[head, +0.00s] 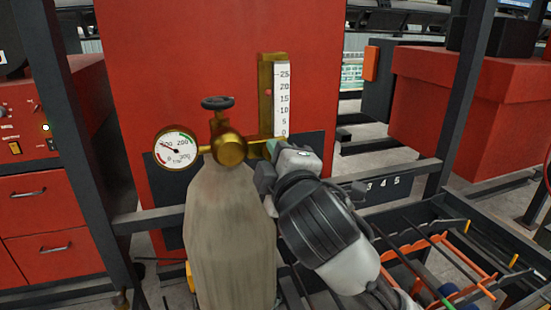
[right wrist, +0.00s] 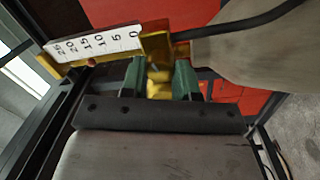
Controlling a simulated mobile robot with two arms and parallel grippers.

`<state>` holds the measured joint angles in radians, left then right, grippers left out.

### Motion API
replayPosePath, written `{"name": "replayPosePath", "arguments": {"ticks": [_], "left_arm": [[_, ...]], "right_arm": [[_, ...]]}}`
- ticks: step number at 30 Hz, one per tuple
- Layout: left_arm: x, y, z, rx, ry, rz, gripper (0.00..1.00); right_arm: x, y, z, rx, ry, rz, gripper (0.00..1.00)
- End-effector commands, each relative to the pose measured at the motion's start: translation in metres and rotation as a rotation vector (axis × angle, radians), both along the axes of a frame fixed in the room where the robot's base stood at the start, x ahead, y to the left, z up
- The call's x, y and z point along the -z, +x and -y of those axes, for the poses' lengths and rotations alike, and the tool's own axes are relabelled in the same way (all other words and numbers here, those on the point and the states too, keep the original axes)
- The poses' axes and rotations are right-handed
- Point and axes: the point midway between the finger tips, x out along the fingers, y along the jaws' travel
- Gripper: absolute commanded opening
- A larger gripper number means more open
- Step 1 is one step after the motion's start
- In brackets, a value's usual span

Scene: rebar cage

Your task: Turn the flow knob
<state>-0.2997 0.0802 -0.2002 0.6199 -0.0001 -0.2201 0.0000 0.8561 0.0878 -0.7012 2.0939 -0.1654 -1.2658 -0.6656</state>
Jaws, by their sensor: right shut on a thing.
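The gold flow knob (right wrist: 158,84) shows in the right wrist view at the base of the flowmeter, between two green finger pads. My right gripper (head: 270,149) is shut on it, coming in from the lower right in the head view. There the gripper hides most of the knob. The flowmeter (head: 281,100) stands upright with a white scale marked 0 to 25; it also shows in the right wrist view (right wrist: 97,45). A gold regulator body (head: 229,149) joins it to a round pressure gauge (head: 175,149). My left gripper is not in view.
A grey gas cylinder (head: 231,235) stands below the regulator, with a black valve wheel (head: 217,103) on top. A large red panel (head: 180,55) is behind. Dark frame posts (head: 468,95) flank the work area. A rack with orange bars (head: 425,240) lies at lower right.

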Motion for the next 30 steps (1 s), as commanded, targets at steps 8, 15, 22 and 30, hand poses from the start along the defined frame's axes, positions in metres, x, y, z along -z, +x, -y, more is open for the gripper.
{"name": "replayPosePath", "arguments": {"ticks": [8,15,22,30], "left_arm": [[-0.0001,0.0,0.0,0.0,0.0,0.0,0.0],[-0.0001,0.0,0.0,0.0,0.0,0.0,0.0],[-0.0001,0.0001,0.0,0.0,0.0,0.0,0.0],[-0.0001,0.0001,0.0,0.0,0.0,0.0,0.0]], "right_arm": [[0.0013,0.0002,-0.0003,0.0,0.09,-0.033,0.07],[0.0011,0.0002,-0.0002,0.001,0.112,-0.039,0.07],[0.0013,0.0002,-0.0003,0.0,0.11,-0.04,0.07],[0.0009,0.0002,-0.0002,0.0,0.11,-0.038,0.56]]}}
